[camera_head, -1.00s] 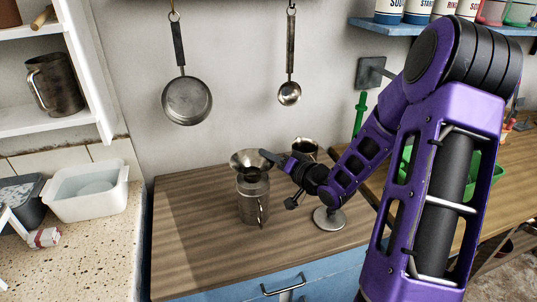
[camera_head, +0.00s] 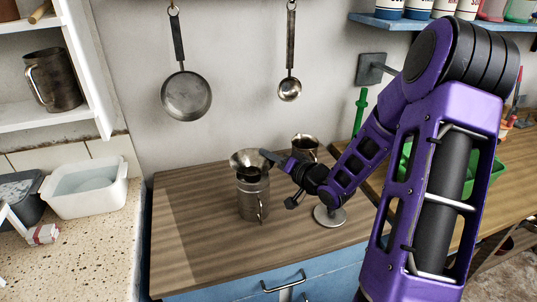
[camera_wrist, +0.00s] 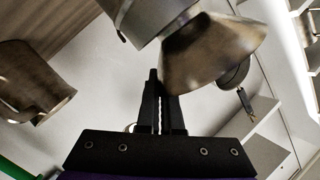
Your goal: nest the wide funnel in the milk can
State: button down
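The wide funnel (camera_head: 247,158), a worn metal cone, sits at the mouth of the milk can (camera_head: 254,198), wide rim up. The grey metal can stands upright on the wooden counter. My gripper (camera_head: 267,156) reaches in from the right at the funnel's rim. In the wrist view, the funnel (camera_wrist: 210,52) and part of the can (camera_wrist: 150,14) show at the top. The fingers (camera_wrist: 160,90) are close together at the funnel's rim, and the funnel wall hides one fingertip. How deep the spout sits in the can is hidden.
A metal mug (camera_head: 305,146) stands behind my wrist. A pan (camera_head: 187,96) and a ladle (camera_head: 290,88) hang on the wall. A white basin (camera_head: 85,188) is at the left. The wooden counter (camera_head: 200,245) is clear at the front and left of the can.

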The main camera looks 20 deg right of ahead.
jog(key=shift+f+b, duration=0.35)
jog(key=shift+f, duration=0.25)
jog(key=shift+f, duration=0.25)
dwell(0.5)
jog(key=c, duration=0.5)
grip_release()
jog(key=shift+r, duration=0.1)
notch_tip(320, 180, up, 5)
jog(key=p, duration=0.4)
jog(key=shift+p, duration=0.35)
jog(key=shift+r+p, duration=0.35)
jog(key=shift+r, duration=0.6)
